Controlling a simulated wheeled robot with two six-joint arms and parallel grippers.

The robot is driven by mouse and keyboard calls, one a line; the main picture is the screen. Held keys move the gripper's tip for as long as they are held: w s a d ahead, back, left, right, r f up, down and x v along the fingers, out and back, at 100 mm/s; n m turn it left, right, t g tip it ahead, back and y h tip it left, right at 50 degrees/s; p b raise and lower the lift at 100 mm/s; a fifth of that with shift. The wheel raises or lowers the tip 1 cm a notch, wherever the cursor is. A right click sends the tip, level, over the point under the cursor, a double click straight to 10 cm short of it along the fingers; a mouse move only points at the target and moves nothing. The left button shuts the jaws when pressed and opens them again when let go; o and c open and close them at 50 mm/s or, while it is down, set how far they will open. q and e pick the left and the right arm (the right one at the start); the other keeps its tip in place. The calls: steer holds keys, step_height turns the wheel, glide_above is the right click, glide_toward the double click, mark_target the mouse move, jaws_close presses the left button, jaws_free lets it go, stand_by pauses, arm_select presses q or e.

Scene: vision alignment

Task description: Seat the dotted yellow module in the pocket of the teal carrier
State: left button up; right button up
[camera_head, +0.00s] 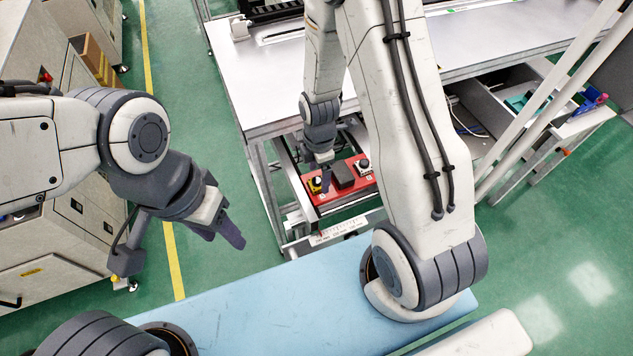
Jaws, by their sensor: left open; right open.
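My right gripper (322,174) hangs over that end of the tray, pointing down right beside the yellow block. It is open, and I cannot tell whether it touches the block. A small teal piece (516,102) lies in the grey shelf area on the right; I cannot make out a pocket in it or tell if it is the carrier. My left gripper (226,231) is open and empty over the green floor, far from the tray.
A dark block (343,175) and a light-topped block (363,166) share the red tray. A metal worktable (270,85) stands behind it. Cabinets (60,250) stand at left. Green floor between cabinets and worktable is clear.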

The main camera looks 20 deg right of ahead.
steer(key=shift+f, duration=1.3)
jaws_close()
steer(key=shift+r, duration=0.1)
